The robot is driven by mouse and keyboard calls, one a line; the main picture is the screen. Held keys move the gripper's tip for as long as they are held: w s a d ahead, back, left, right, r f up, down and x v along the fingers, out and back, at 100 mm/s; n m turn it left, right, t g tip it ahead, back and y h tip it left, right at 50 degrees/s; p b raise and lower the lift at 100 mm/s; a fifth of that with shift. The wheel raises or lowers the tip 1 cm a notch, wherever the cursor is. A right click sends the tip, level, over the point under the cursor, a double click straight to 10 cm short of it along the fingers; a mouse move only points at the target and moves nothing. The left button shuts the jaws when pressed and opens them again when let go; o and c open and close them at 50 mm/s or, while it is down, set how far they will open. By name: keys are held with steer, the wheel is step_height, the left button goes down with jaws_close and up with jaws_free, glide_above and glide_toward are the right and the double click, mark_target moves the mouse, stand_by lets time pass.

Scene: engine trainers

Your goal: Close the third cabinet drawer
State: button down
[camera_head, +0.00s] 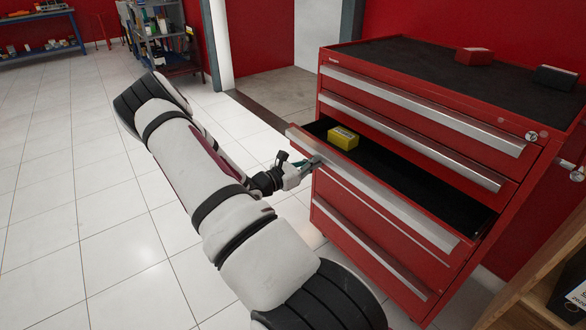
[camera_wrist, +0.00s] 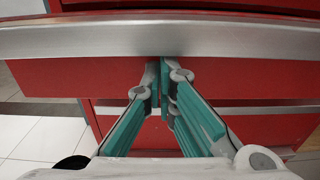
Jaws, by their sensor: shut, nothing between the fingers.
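The red cabinet (camera_head: 480,205) stands at the right in the head view. Its third drawer (camera_head: 385,203) from the top is pulled part way out, with a silver handle strip along its front's upper edge. The drawers above and below it look shut. My gripper (camera_head: 314,162) is at the left part of this drawer's front. In the wrist view the teal fingers of my gripper (camera_wrist: 165,68) are together and empty, their tips just below the silver strip (camera_wrist: 160,38) against the red front. I cannot tell whether they touch it.
A yellow box (camera_head: 343,137) lies inside the open drawer. A red item (camera_head: 474,56) and a dark item (camera_head: 555,77) rest on the cabinet's black top. A wooden shelf (camera_head: 545,270) stands close at the lower right. The tiled floor at left is clear.

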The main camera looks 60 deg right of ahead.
mark_target(348, 145)
steer(key=p+x, duration=0.1)
steer(key=x, duration=1.3)
steer(key=shift+d+r, duration=0.1)
steer(key=shift+w+a, duration=0.15)
steer(key=shift+a, duration=0.05)
steer(key=p+v, duration=0.2)
steer(key=v, duration=1.2)
